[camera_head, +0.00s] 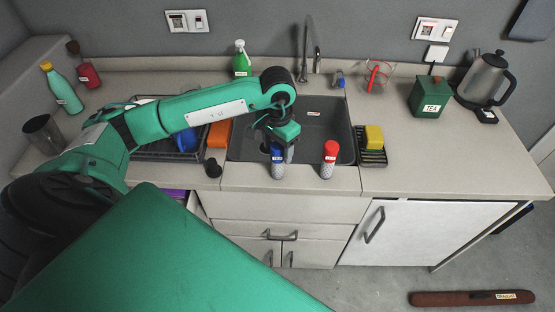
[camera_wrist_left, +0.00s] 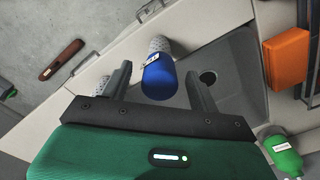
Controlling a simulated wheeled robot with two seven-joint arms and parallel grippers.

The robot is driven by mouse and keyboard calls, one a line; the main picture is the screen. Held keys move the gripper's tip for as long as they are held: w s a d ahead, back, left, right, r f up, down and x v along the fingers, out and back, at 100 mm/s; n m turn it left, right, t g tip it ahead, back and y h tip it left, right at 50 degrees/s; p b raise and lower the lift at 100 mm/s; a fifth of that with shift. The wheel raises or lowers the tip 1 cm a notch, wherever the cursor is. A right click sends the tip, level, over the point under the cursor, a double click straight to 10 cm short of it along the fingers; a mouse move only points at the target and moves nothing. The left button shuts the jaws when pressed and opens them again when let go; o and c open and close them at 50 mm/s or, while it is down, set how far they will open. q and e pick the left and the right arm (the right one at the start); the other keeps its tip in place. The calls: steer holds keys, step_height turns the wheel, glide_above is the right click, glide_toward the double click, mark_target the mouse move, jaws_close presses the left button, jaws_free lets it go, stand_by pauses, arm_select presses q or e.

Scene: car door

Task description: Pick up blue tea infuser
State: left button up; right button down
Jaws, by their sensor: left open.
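The blue tea infuser (camera_head: 277,162) has a blue, labelled top and a grey mesh lower part. It stands upright on the front rim of the counter, before the sink. In the left wrist view the blue infuser (camera_wrist_left: 159,78) shows between the two fingers. My left gripper (camera_head: 284,150) is at the infuser's top; its open fingers also show in the left wrist view (camera_wrist_left: 160,68), one on each side, with visible gaps. I cannot tell whether a finger touches it. My right gripper is not in view.
A red-topped infuser (camera_head: 329,160) stands just right of the blue one. The sink (camera_head: 325,120) lies behind. A rack with a yellow sponge (camera_head: 374,138) is at right, an orange block (camera_head: 219,134) at left. The counter farther right (camera_head: 450,160) is clear.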

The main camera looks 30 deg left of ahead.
arm_select(q)
steer(key=shift+f, duration=0.9)
jaws_close()
steer(key=shift+r, duration=0.2)
